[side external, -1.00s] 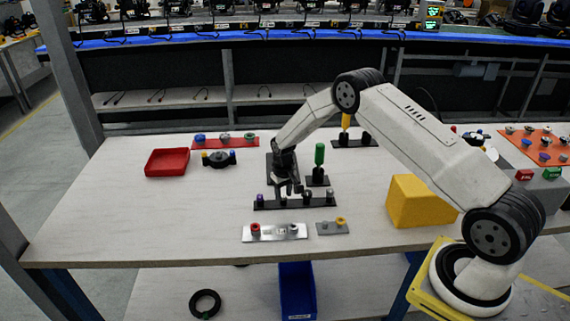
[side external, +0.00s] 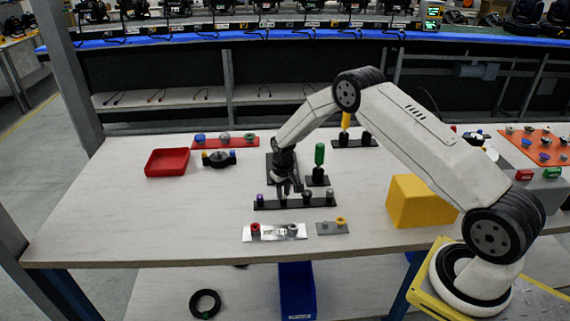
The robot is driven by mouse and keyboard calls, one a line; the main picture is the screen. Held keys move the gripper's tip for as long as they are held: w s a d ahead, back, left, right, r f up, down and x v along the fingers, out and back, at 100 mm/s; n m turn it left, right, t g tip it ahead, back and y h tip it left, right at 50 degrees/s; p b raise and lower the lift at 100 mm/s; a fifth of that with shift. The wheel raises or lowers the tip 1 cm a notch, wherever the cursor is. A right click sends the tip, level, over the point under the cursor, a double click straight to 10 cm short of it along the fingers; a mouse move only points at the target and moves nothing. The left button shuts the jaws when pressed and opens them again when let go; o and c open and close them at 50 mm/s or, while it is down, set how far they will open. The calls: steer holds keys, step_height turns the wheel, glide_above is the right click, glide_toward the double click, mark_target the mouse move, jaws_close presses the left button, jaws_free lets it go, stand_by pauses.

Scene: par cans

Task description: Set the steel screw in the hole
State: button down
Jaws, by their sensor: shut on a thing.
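My gripper (side external: 289,190) points down, just over the middle of a black rack (side external: 270,205). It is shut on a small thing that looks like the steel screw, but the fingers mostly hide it. Several small screws stand in the rack, among them a purple-topped one (side external: 259,197) at the left end and a grey one (side external: 330,195) at the right end. I cannot make out an empty hole.
A small grey plate with a yellow-topped piece (side external: 340,221) lies right of the metal plate. A green-handled tool (side external: 320,154) stands behind the rack. A yellow block (side external: 421,202) is at right, a red tray (side external: 167,162) at left. The left front tabletop is clear.

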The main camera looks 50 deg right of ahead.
steer(key=shift+r, duration=2.8)
steer(key=s+a+r+n, duration=0.1)
steer(key=a+n, duration=0.3)
steer(key=a, duration=1.1)
steer(key=shift+s+n, duration=0.3)
steer(key=shift+s, duration=0.3)
steer(key=shift+d+f, duration=0.1)
steer(key=shift+f, duration=0.05)
steer(key=shift+f, duration=2.7)
steer(key=shift+f, duration=0.1)
